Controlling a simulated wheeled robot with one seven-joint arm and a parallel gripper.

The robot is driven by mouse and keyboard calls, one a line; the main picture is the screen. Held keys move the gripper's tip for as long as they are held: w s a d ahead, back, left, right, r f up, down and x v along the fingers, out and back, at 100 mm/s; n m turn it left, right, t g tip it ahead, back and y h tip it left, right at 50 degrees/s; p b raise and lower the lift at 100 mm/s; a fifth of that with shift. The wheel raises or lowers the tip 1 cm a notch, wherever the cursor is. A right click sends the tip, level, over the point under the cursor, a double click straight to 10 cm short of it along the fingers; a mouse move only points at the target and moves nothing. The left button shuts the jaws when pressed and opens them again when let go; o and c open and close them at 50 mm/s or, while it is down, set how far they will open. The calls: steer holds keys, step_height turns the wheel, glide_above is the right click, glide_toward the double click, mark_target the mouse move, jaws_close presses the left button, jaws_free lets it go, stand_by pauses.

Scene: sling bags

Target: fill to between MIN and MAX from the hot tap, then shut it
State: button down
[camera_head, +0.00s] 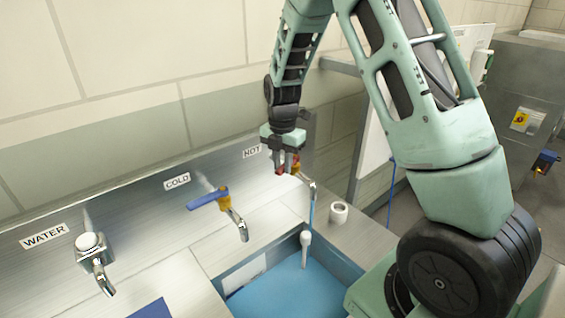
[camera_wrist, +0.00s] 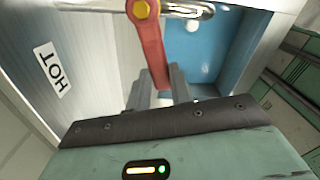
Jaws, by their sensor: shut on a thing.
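My gripper (camera_head: 287,165) is at the hot tap, under the HOT label (camera_head: 252,152). In the wrist view my gripper (camera_wrist: 160,88) is shut on the red lever (camera_wrist: 152,50) of the hot tap, whose metal spout (camera_wrist: 190,9) points over the basin. In the head view a thin blue streak (camera_head: 312,212), which looks like running water, hangs below the spout (camera_head: 312,188). The basin (camera_head: 340,262) holds blue water (camera_head: 285,292). A pale plate (camera_head: 244,273) is on its left inner wall; no MIN or MAX marks can be read.
A white upright pipe (camera_head: 305,248) stands in the basin. A white ring-shaped piece (camera_head: 339,212) sits on the counter right of the tap. The cold tap (camera_head: 222,200) with a blue lever and the WATER tap (camera_head: 92,248) are to the left. A blue sheet (camera_head: 152,309) lies at front left.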

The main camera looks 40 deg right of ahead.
steer(key=shift+w+a+r+m+b, duration=0.1)
steer(key=shift+w+m+b, duration=0.25)
steer(key=shift+w+m, duration=0.45)
steer(key=shift+w+a+m+b, duration=0.1)
steer(key=shift+w+m+b, duration=0.25)
steer(key=shift+m, duration=0.75)
steer(key=c, duration=1.2)
jaws_free()
steer(key=shift+c, duration=0.2)
step_height(320, 180, up, 17)
steer(key=b, duration=0.4)
steer(key=shift+r, duration=0.2)
